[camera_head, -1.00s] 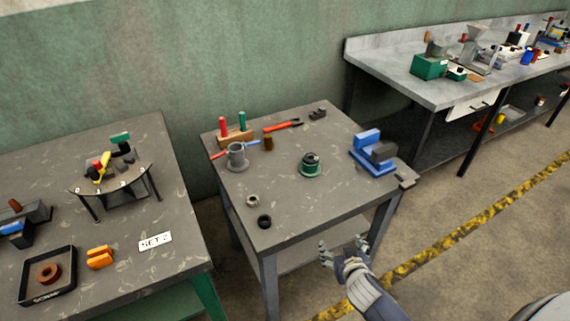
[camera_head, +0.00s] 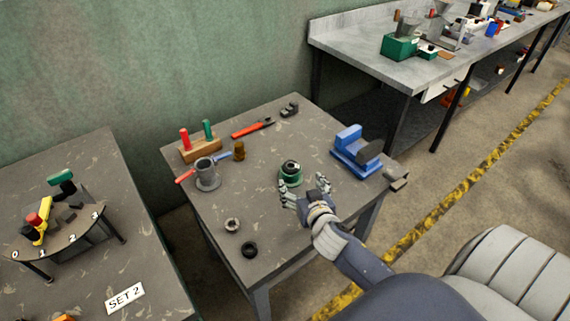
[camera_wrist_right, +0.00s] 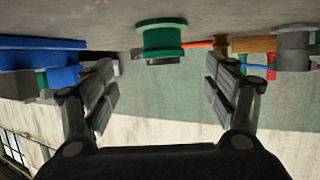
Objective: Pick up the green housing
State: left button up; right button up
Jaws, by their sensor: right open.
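The green housing (camera_head: 291,174) is a round flanged piece with a dark top, standing upright on the middle table. It also shows in the right wrist view (camera_wrist_right: 161,39), ahead of my fingers and between their lines, with the picture upside down. I see no contact with the housing. My left gripper is in neither view.
A blue vise (camera_head: 355,155) stands right of the housing. A grey flanged cylinder (camera_head: 207,175), a brown cylinder (camera_head: 239,151) and a wooden block (camera_head: 199,149) with red and green handles stand left. The tabletop around the housing is clear.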

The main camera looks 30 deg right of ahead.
aim_at(293, 171)
jog(key=shift+x, duration=2.2)
jog(key=shift+w+d+p, duration=0.1)
jog(key=shift+w+p, duration=0.2)
jog(key=shift+w, duration=0.1)
jog(key=shift+w+f, duration=0.1)
jog(key=shift+w, duration=0.1)
jog(key=w, duration=0.1)
jog(key=w+p, duration=0.1)
jog(key=shift+w+d, duration=0.3)
jog(key=shift+w, duration=0.05)
jog(key=shift+w+d+f, duration=0.25)
jog(key=shift+w+f, duration=0.3)
jog(key=shift+w, duration=0.25)
jog(key=shift+w+f, duration=0.1)
jog(key=shift+w, duration=0.05)
jog(key=c, duration=1.8)
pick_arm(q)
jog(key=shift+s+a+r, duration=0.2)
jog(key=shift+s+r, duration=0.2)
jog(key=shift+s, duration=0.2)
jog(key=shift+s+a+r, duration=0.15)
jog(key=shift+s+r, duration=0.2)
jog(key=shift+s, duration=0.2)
pick_arm(e)
jog(key=shift+o, duration=0.2)
jog(key=shift+w, duration=0.1)
